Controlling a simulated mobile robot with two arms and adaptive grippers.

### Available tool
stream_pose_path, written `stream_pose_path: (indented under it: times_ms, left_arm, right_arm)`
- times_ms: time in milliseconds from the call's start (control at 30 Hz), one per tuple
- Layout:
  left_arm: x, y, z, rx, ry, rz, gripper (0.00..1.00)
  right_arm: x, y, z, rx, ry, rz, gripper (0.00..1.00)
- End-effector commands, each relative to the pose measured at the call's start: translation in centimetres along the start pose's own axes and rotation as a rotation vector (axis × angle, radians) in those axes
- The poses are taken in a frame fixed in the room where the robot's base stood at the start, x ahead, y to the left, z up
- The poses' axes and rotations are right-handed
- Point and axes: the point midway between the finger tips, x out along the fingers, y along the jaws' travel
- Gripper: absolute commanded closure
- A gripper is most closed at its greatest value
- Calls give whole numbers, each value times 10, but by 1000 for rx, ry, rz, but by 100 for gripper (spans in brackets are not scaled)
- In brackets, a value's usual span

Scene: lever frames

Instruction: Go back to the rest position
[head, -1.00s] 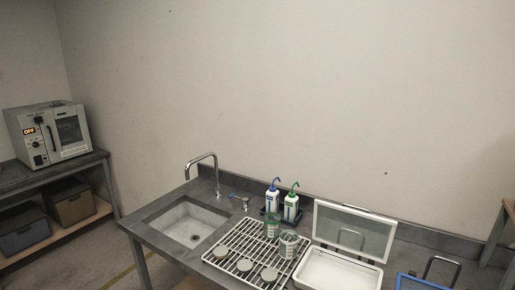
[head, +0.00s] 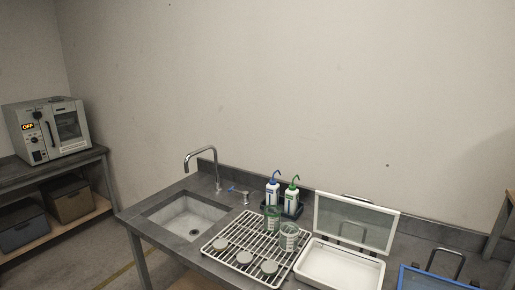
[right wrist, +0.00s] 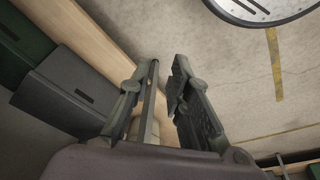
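My right gripper (right wrist: 166,65) shows in the right wrist view with its two dark fingers apart and nothing between the tips. It hangs over the floor (right wrist: 222,85), beside a wooden shelf board (right wrist: 85,35). My left gripper is not in view. Neither arm shows in the head view.
A bench with a sink (head: 187,217), a tap (head: 216,168), a white drying rack (head: 225,261) with glassware, two wash bottles (head: 272,193) (head: 291,199) and an open white box (head: 340,270) is in front. An oven (head: 48,130) stands on a shelf at left.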

Motion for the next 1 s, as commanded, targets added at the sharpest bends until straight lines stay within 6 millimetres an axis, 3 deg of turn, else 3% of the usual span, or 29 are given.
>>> stream_pose_path:
  times_ms: [33, 200, 400, 600, 1000]
  left_arm:
    - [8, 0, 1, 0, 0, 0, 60]
    - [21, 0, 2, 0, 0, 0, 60]
    - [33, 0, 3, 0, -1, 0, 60]
    - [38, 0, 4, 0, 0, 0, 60]
    - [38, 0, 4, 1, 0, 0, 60]
  right_arm:
    - [30, -1, 20, -2, -20, -1, 82]
    - [99, -5, 84, -11, -57, -6, 82]
    - [148, -6, 159, -20, -92, -9, 82]
    - [164, -6, 204, -26, -110, -10, 82]
    - [165, -6, 212, -27, -112, -10, 82]
